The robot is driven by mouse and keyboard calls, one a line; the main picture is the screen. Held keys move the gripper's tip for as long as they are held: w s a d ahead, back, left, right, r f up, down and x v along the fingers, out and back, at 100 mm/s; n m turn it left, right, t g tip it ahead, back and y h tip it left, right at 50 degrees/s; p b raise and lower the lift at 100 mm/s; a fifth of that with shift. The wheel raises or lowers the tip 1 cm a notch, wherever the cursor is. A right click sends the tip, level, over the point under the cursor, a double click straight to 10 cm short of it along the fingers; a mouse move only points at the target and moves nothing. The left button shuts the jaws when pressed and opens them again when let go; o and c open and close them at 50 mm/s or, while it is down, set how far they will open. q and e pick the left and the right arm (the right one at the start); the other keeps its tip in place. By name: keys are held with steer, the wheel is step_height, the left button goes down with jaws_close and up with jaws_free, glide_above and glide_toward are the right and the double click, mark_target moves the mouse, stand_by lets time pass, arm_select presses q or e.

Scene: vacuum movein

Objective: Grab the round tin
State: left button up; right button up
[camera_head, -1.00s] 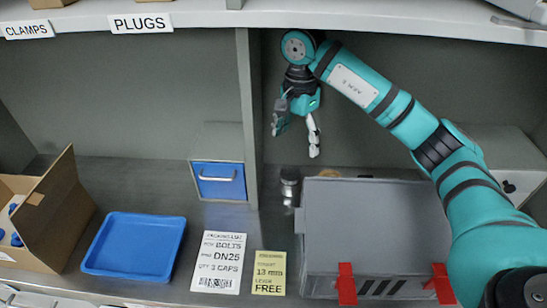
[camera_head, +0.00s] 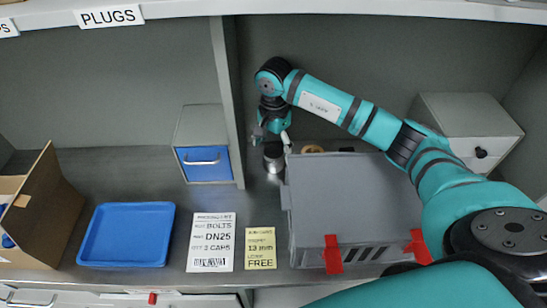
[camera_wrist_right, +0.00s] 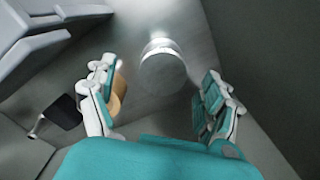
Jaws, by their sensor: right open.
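The round tin (camera_head: 273,158) is a small silver-grey cylinder. It stands upright on the metal bench, just left of the grey box's back corner and close to the divider panel. My right gripper (camera_head: 272,133) is open and points down over it, hiding part of its top. In the right wrist view, the tin's round lid (camera_wrist_right: 162,70) lies between the two spread fingers, slightly ahead of them. Gaps show on both sides, so the fingers do not appear to touch it. My left gripper is not in view.
A large grey box (camera_head: 355,195) with red latches stands right of the tin. A tan round item (camera_head: 313,149) lies behind it. The divider panel (camera_head: 226,100) rises at the left. A blue tray (camera_head: 127,235), labels and a cardboard box (camera_head: 45,210) are farther left.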

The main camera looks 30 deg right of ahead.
mark_target(273, 151)
steer(key=shift+f+p, duration=0.3)
steer(key=shift+f, duration=0.15)
steer(key=f, duration=0.1)
steer(key=f+p, duration=0.1)
steer(key=f, duration=0.1)
steer(key=shift+w+f, duration=0.25)
steer(key=shift+f, duration=0.3)
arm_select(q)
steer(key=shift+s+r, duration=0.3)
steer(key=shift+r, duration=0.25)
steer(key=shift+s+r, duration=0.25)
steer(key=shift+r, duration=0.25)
arm_select(e)
steer(key=shift+c, duration=0.4)
steer(key=c, duration=1.2)
